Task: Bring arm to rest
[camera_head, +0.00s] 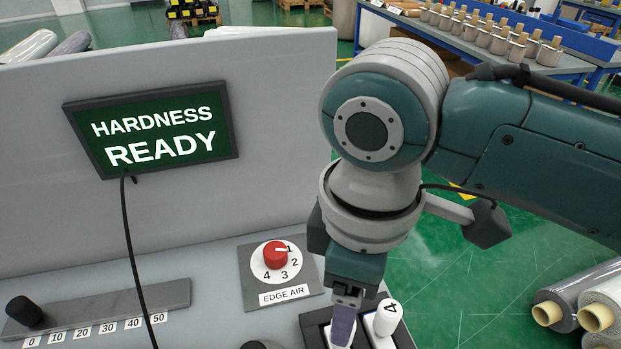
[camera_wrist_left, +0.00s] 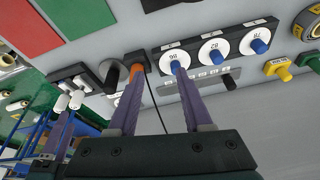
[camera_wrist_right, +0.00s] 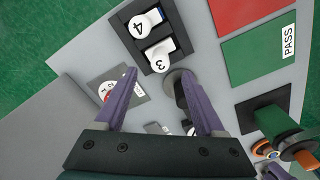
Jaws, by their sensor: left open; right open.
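My right arm comes in from the right in the head view. Its gripper (camera_head: 343,322) hangs over the front of the console, in front of a white switch. In the right wrist view the right gripper (camera_wrist_right: 157,78) has its fingers spread with nothing between them. White switches marked 4 (camera_wrist_right: 146,22) and 3 (camera_wrist_right: 159,52) lie beyond its fingertips, and a round black knob (camera_wrist_right: 180,85) is near one finger. My left gripper is out of the head view. In the left wrist view the left gripper (camera_wrist_left: 157,75) is open and empty, with blue dial knobs beyond it.
The grey console carries a red EDGE AIR knob (camera_head: 275,254) pointing at 1, a slider (camera_head: 95,306) with its black handle near 0, and a screen (camera_head: 155,130) reading HARDNESS READY. Wrapped rolls (camera_head: 583,298) lie at right. Blue dials (camera_wrist_left: 216,52) are near the left gripper.

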